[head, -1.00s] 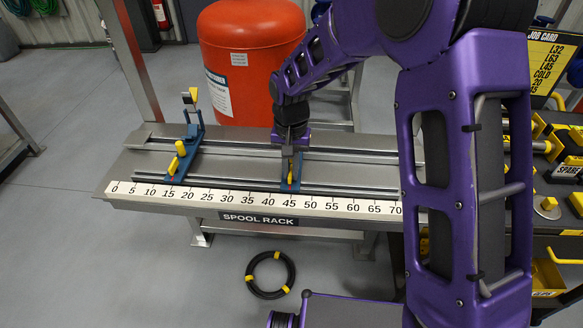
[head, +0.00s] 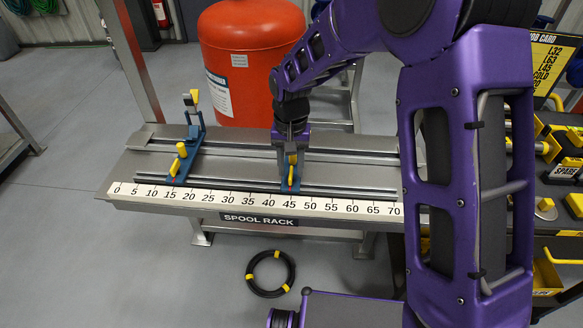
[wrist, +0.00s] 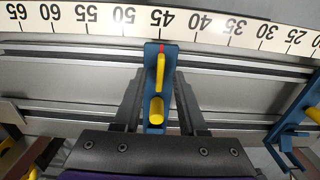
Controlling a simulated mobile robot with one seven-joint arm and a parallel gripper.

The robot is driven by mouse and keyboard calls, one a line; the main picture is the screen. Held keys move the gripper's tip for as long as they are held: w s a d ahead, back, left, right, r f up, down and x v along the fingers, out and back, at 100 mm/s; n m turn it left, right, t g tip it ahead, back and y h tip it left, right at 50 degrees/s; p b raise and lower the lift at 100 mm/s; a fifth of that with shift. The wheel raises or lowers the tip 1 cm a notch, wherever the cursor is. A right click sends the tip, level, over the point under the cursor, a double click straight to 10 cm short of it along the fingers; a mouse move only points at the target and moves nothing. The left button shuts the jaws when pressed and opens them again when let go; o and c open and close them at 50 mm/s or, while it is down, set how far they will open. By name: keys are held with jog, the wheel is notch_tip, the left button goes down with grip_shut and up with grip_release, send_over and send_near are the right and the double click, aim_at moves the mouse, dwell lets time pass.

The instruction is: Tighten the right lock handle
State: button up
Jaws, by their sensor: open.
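The right lock handle (head: 292,160) is yellow and sits on the right blue stop (head: 288,184), whose red pointer is at about 45 on the scale. In the wrist view the handle (wrist: 160,72) lies nearly along the blue stop, with a thicker yellow end (wrist: 156,112) nearer me. My gripper (head: 291,140) is over this stop. In the wrist view its two dark fingers (wrist: 157,88) are apart, one on each side of the stop and handle. I see no finger closed on the handle.
The left blue stop (head: 186,150) stands near 15–20 with its own yellow handle (head: 177,160) tilted. Both stops sit on the spool rack's rails (head: 225,154). A red tank (head: 250,70) stands close behind. A black hose ring (head: 270,274) lies on the floor.

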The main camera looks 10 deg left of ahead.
jog(key=shift+r+p, duration=1.65)
jog(key=shift+r, duration=1.05)
jog(key=m, duration=0.2)
jog(key=shift+m+b, duration=0.3)
jog(key=shift+b, duration=0.05)
jog(key=m, duration=0.4)
jog(key=shift+r, duration=0.4)
jog(key=shift+m, duration=0.4)
jog(key=shift+r+m, duration=0.1)
jog(key=shift+m, duration=0.3)
jog(key=m, duration=0.3)
jog(key=shift+r+p, duration=0.25)
jog(key=shift+p, duration=0.1)
jog(key=shift+m, duration=1.3)
